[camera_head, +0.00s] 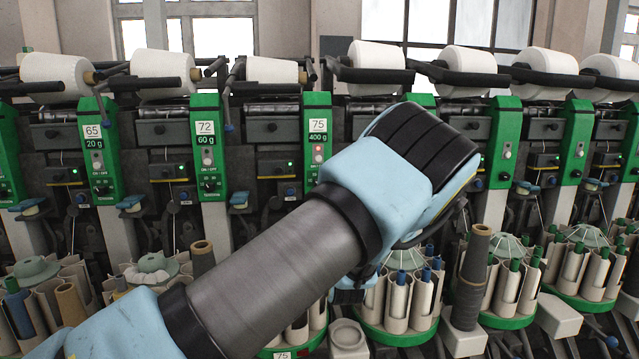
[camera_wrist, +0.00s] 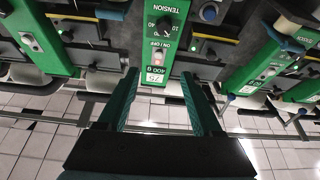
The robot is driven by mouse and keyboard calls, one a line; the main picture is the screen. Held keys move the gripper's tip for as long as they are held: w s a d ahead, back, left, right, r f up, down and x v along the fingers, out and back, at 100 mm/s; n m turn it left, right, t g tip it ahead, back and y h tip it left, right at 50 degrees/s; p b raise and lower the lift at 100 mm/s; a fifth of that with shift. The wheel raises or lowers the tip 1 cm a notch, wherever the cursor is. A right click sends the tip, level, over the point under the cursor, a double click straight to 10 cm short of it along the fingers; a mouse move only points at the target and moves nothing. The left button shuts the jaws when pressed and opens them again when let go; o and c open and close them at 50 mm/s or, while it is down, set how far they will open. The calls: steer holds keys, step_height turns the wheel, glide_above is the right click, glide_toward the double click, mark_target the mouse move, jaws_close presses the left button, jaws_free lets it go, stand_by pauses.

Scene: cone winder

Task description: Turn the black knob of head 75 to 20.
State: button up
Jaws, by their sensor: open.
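The green panel of head 75 (camera_head: 318,112) shows in the head view with its "75" and "400 g" labels and a red-lit on/off switch (camera_head: 318,153). Its lower part is hidden behind my arm. In the wrist view this panel (camera_wrist: 171,48) appears upside down. Its black knob (camera_wrist: 162,27) sits near the top, by the word TENSION, with 10 and 40 marked beside it. Its exact pointer setting is too small to read. My gripper (camera_wrist: 159,76) is open and empty, its two green fingers spread below the knob in the picture, apart from it. The head view hides the fingers.
Neighbouring green panels, head 72 (camera_head: 206,150) and head 65 (camera_head: 97,150), stand to the left. White yarn cones (camera_head: 378,58) line the top. Bobbin holders (camera_head: 400,322) and a dark tube (camera_head: 472,270) stand below. Levers and brackets flank the panel in the wrist view.

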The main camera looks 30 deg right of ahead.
steer(key=w+d+p, duration=0.4)
steer(key=w+d, duration=0.1)
steer(key=w, duration=0.6)
steer(key=shift+w+r, duration=0.15)
steer(key=shift+w, duration=0.25)
steer(key=shift+c, duration=0.4)
jaws_close()
